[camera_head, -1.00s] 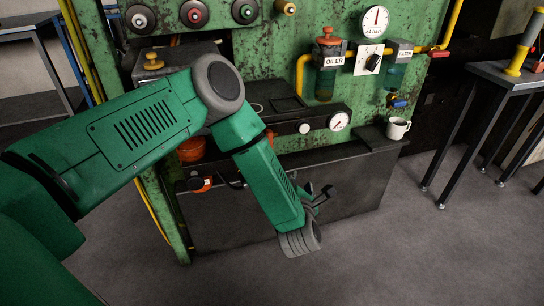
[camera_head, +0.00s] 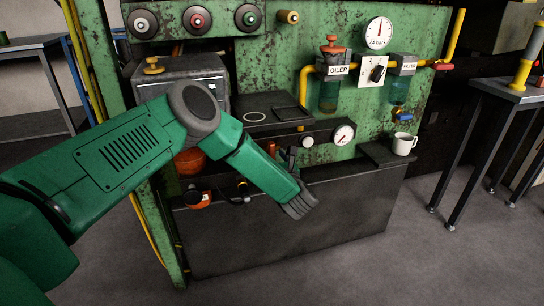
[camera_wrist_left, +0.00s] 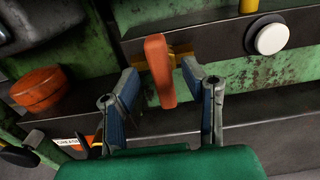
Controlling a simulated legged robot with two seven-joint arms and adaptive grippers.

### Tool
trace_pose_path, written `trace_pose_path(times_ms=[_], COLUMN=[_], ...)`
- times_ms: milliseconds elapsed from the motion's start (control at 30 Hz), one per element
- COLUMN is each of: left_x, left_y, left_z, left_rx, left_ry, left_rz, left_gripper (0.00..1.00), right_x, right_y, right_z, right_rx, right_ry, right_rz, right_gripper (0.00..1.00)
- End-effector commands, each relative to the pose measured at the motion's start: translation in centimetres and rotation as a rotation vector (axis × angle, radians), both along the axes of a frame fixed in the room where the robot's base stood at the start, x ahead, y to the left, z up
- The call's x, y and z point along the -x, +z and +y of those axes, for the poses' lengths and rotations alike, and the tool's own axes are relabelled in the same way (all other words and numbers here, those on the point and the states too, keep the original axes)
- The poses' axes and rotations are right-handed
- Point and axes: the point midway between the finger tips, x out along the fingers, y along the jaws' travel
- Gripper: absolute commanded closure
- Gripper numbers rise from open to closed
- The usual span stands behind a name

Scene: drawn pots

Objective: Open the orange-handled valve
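The orange-handled valve (camera_wrist_left: 160,72) shows in the left wrist view as an upright orange lever on a brass-coloured fitting against the dark ledge. In the head view its handle (camera_head: 271,147) is small and partly hidden by my left arm. My left gripper (camera_wrist_left: 161,80) is open. Its two blue-padded fingers stand on either side of the handle, with a gap showing on each side. In the head view the left gripper (camera_head: 285,157) is mostly hidden behind the forearm. My right gripper is in neither view.
A round orange knob (camera_wrist_left: 38,88) and a white button (camera_wrist_left: 272,38) flank the valve in the wrist view. A gauge (camera_head: 344,134) and a white mug (camera_head: 404,143) are to its right. The oiler (camera_head: 328,90) is above.

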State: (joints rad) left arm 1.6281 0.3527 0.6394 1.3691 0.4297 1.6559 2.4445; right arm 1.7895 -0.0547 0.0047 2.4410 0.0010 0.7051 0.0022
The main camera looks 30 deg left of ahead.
Motion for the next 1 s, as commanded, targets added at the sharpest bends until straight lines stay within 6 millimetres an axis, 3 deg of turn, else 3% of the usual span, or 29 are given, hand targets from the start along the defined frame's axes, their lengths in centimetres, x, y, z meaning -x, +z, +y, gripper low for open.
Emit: trace_pose_path(times_ms=[200, 533, 567, 667, 1000], left_x=[-1.5, -1.8, -1.8, -1.8, -1.8], left_y=[0.0, 0.1, 0.1, 0.1, 0.0], left_z=[1.7, 2.0, 2.0, 2.0, 1.9], left_rx=[0.001, 0.000, 0.000, -0.001, -0.011], left_ry=[-0.001, -0.002, -0.001, -0.001, -0.002], left_rz=[-0.002, -0.001, -0.001, -0.001, 0.013], left_gripper=[0.62, 0.62, 0.66, 1.00, 1.00], right_x=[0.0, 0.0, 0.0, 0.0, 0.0], right_y=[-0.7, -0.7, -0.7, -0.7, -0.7], right_z=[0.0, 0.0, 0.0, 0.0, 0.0], right_rx=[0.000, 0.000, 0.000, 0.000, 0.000], right_ry=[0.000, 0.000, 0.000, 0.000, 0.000], right_rz=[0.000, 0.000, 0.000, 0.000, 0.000], right_gripper=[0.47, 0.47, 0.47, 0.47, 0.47])
